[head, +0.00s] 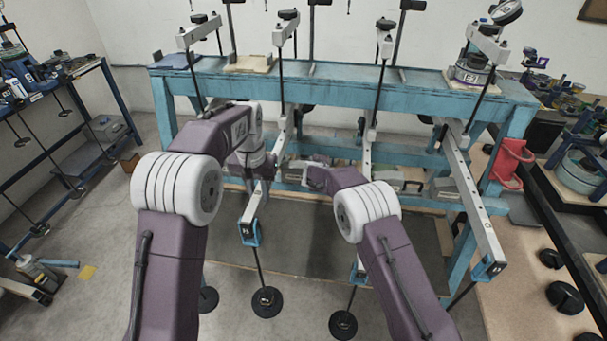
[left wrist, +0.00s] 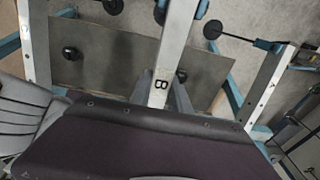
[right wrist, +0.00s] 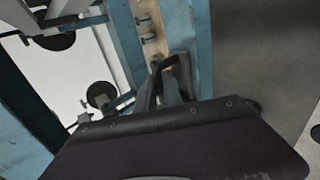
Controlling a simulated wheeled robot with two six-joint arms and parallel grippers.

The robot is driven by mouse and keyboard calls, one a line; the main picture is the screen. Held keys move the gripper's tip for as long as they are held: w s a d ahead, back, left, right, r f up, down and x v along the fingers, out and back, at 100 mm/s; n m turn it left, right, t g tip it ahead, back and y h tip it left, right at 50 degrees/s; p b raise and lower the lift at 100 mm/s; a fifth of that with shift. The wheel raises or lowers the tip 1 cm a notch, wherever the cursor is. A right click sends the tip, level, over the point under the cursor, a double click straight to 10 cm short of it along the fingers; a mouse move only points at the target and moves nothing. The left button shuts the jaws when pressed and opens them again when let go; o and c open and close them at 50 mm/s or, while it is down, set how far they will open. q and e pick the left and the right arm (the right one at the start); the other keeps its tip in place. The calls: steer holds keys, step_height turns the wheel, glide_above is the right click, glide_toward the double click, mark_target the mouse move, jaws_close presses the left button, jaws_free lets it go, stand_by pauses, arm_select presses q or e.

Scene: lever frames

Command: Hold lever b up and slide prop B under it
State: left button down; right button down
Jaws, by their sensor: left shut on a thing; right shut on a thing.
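Lever b (head: 256,206) is a long pale metal bar on the blue-green frame, with a blue clip at its near end. In the left wrist view the bar (left wrist: 175,50) bears a dark mark like a B or 8. My left gripper (head: 264,172) is shut on this bar, its fingertips partly hidden by the wrist. My right gripper (head: 300,172) is right of the lever, largely hidden behind my forearm. In the right wrist view it is shut on a dark piece, seemingly prop B (right wrist: 174,72). Whether the prop touches the lever cannot be told.
The blue-green frame (head: 330,95) spans the back. Another lever (head: 468,185) slopes down at the right. Rods with round black weights (head: 266,302) hang below the levers. A red container (head: 510,162) is at the frame's right leg. A bench stands at the right.

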arm_select(q)
steer(key=shift+w+r, duration=0.1)
steer(key=shift+r, duration=0.05)
arm_select(e)
steer(key=shift+w+a, duration=0.15)
steer(key=shift+a, duration=1.15)
steer(key=shift+w+a, duration=0.15)
steer(key=shift+a, duration=0.7)
steer(key=shift+w+a, duration=0.1)
steer(key=shift+a, duration=0.7)
arm_select(q)
steer(key=shift+w, duration=0.1)
